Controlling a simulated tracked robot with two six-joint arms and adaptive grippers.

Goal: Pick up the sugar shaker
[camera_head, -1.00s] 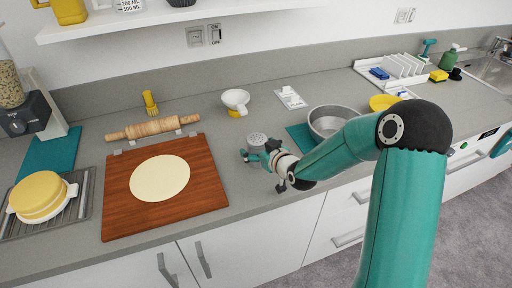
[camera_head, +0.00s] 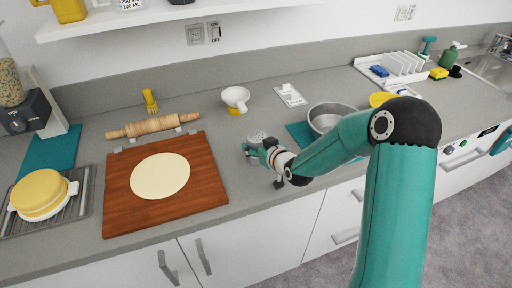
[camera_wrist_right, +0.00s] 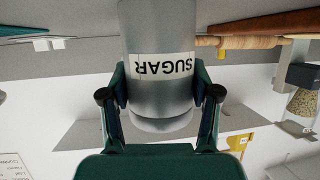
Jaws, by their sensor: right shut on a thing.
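The sugar shaker (camera_head: 256,138) is a grey metal cylinder with a perforated top, on the counter just right of the wooden board in the head view. In the right wrist view the shaker (camera_wrist_right: 160,95) shows a white label reading SUGAR, upside down in the picture. My right gripper (camera_head: 257,153) is at the shaker, with its fingers closed on either side of the body. The fingers also show in the right wrist view (camera_wrist_right: 161,92), touching both sides of the shaker. The shaker stands about upright. Its base is partly hidden by the gripper. My left gripper is out of view.
A wooden board (camera_head: 205,190) with a round of dough (camera_head: 160,177) lies left of the shaker. The counter behind the shaker is mostly free.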

